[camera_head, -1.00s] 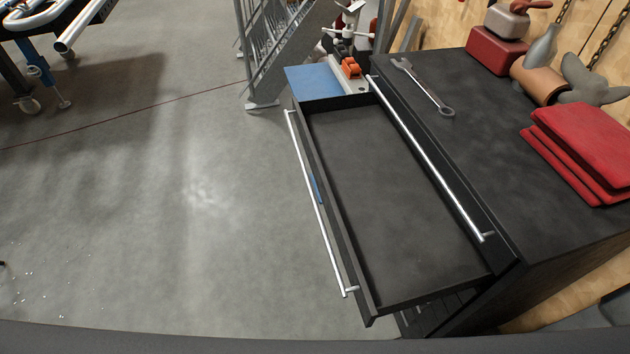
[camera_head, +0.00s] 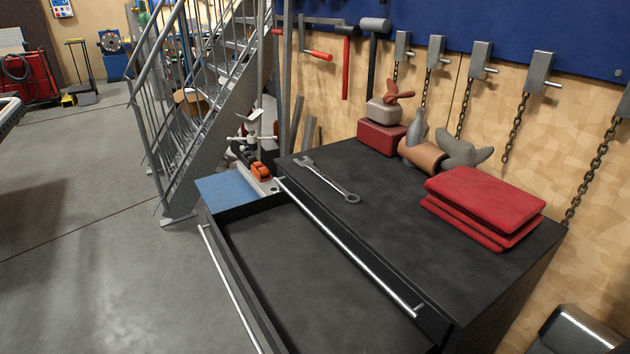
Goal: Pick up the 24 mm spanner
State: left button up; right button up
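A metal combination spanner (camera_head: 327,181) lies flat on the black top of the cabinet (camera_head: 365,212). Its open jaw points to the back left and its ring end to the front right. Its size marking is too small to read, and it is the only spanner I can make out. Nothing covers it. Neither of my grippers shows in the head view.
The cabinet's drawer (camera_head: 290,270) is pulled open and looks empty. Folded red cloths (camera_head: 485,200), a red box (camera_head: 381,136) and a copper-coloured cylinder (camera_head: 421,154) stand on the top. A blue panel (camera_head: 228,190) and a staircase (camera_head: 200,120) are at left. The floor (camera_head: 120,260) is clear.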

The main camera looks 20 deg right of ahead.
aim_at(308, 163)
jog(key=i+j+z, duration=0.2)
jog(key=z, duration=0.2)
jog(key=i+j+z, duration=0.15)
jog(key=j+z, duration=0.65)
jog(key=k+j+z, duration=0.1)
jog(key=j+z, duration=0.3)
jog(key=k+j+z, duration=0.1)
jog(key=j+z, duration=0.25)
jog(key=k+j+z, duration=0.2)
jog(key=j+z, duration=0.2)
jog(key=k+j+z, duration=0.2)
jog(key=z, duration=0.15)
jog(key=j, duration=0.1)
